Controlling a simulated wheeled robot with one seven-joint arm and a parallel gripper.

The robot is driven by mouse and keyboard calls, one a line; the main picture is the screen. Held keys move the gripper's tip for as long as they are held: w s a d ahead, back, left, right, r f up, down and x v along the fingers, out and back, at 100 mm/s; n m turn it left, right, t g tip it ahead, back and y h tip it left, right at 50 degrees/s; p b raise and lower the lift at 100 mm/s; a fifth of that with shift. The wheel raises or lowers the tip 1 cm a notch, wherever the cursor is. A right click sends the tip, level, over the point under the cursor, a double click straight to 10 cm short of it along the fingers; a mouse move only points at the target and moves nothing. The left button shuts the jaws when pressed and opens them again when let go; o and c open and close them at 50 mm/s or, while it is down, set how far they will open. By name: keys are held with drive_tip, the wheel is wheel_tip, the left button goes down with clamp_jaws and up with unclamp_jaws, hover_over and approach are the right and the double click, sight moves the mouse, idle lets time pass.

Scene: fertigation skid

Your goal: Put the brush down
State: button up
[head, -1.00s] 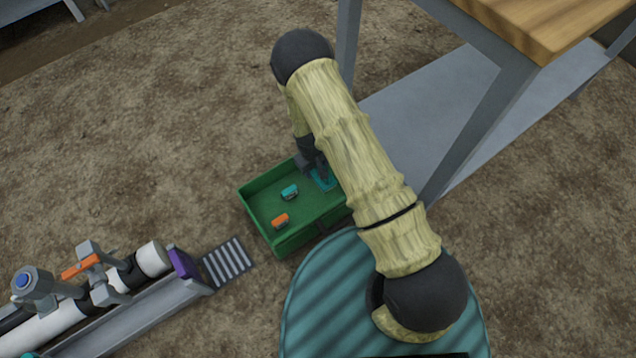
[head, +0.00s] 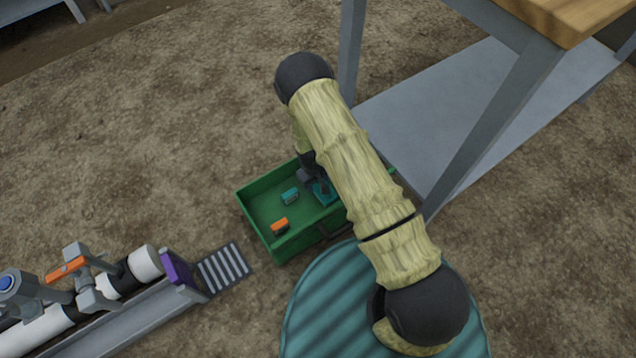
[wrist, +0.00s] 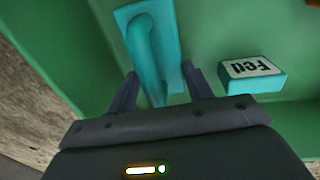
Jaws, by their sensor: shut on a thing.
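The brush is teal, with a flat plate and a raised handle. In the head view the brush (head: 325,194) is partly hidden by my arm, at the right part of a green crate (head: 262,232). In the wrist view the brush (wrist: 168,42) lies ahead of my gripper (wrist: 163,88), whose fingers are shut on its handle. My gripper (head: 316,180) points down into the crate. The crate's green floor shows behind the brush in the wrist view. I cannot tell whether the brush touches the floor.
In the crate are a teal labelled block (head: 290,196), close beside the brush in the wrist view (wrist: 252,76), and an orange block (head: 280,226). A grey-legged table (head: 490,110) stands right. A pipe rig (head: 90,290) and grate (head: 224,270) are lower left.

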sight(315, 186)
drive_tip(key=o, duration=1.3)
wheel_tip(315, 186, up, 12)
drive_tip(key=a+p, duration=0.1)
drive_tip(key=p, duration=0.6)
drive_tip(key=shift+s+p, duration=0.4)
drive_tip(key=shift+r, duration=0.1)
